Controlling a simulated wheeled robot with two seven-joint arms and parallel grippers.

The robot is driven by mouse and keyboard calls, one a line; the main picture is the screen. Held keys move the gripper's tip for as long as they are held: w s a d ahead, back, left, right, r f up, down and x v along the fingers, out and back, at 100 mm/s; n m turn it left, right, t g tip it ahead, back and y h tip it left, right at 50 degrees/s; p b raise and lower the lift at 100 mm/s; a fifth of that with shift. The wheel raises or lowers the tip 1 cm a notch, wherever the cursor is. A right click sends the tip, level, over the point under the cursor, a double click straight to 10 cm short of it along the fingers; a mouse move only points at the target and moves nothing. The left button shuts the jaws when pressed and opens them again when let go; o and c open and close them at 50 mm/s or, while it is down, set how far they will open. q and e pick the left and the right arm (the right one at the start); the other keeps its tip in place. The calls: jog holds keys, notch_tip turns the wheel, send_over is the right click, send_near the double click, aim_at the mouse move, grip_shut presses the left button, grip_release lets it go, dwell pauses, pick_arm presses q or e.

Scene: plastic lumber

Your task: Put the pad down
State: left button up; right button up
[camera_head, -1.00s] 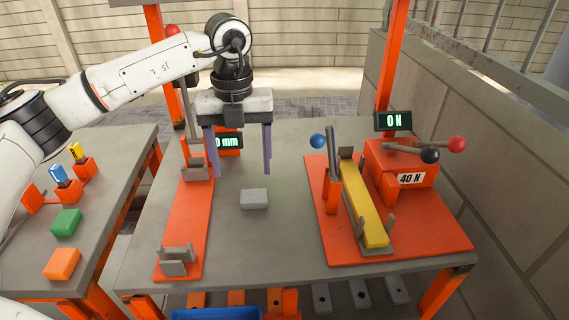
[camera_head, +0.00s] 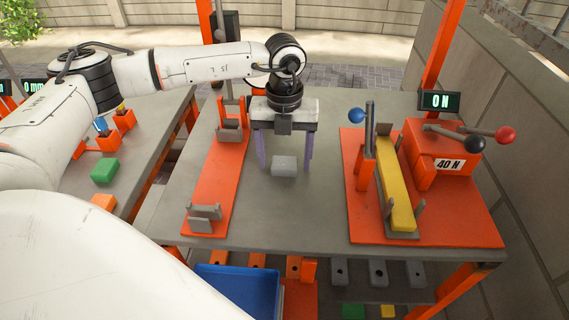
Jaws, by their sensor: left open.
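The grey pad (camera_head: 284,166), a small block, lies flat on the grey table between the two orange fixtures. My left gripper (camera_head: 284,169) is open above the table, pointing down. Its two purple fingers appear on either side of the pad, with a gap visible at each side. Whether the fingertips touch the table I cannot tell. My right gripper is not in view.
The left orange fixture (camera_head: 213,184) has grey brackets. Green (camera_head: 104,170) and orange blocks lie on the left table. A blue bin (camera_head: 240,290) is below.

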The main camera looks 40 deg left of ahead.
pick_arm(q)
jog(key=shift+c, duration=0.5)
jog(key=c, duration=1.1)
jog(key=shift+c, duration=0.2)
